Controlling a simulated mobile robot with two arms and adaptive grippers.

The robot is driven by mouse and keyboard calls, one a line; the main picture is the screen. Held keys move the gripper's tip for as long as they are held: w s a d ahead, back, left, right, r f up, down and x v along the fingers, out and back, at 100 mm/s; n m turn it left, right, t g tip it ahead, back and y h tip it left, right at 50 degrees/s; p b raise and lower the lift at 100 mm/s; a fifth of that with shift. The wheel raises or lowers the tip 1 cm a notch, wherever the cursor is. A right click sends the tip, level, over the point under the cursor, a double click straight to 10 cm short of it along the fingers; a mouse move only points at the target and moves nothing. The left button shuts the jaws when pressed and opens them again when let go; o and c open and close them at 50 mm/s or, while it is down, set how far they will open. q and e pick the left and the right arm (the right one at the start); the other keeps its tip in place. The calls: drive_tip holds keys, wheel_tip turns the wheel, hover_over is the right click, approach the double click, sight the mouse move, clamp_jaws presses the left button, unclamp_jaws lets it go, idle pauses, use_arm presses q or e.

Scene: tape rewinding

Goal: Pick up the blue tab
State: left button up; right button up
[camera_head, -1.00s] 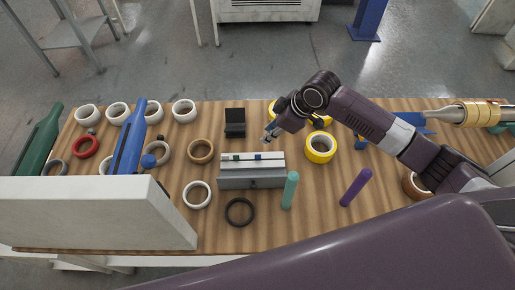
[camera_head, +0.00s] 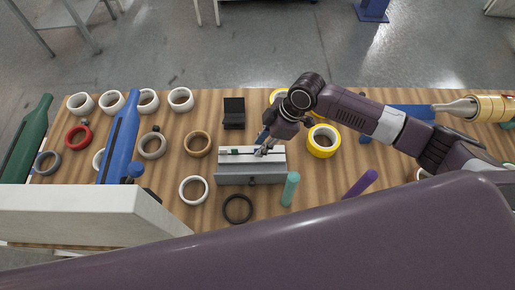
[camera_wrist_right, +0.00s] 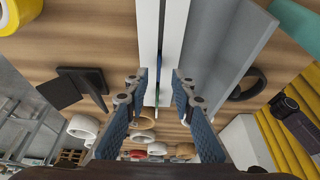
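A light grey block (camera_head: 250,174) with a slotted top stands at the middle of the table. The blue tab sits in that slot; my right gripper largely hides it in the head view. In the right wrist view the blue tab (camera_wrist_right: 159,62) shows as a narrow blue strip between the white rails. A small green tab (camera_head: 235,151) sits further left in the same slot. My right gripper (camera_head: 262,152) is over the slot, pointing down. In the wrist view its two fingers (camera_wrist_right: 158,82) stand apart on either side of the slot, with nothing visibly clamped. My left gripper is not in view.
A black holder (camera_head: 234,113) stands behind the block. A yellow tape roll (camera_head: 323,141) is to the right, a teal cylinder (camera_head: 291,189) in front. A black ring (camera_head: 238,208) and several other rolls lie around.

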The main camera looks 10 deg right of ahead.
drive_tip(key=shift+x, duration=0.75)
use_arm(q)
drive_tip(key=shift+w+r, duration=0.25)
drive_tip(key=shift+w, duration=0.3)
use_arm(e)
drive_tip(key=shift+w+f, duration=0.1)
drive_tip(key=shift+f, duration=0.05)
clamp_jaws()
drive_tip(key=shift+r, duration=0.6)
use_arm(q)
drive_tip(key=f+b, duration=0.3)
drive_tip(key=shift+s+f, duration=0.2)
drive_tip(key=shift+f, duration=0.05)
use_arm(e)
wheel_tip(320, 180, up, 19)
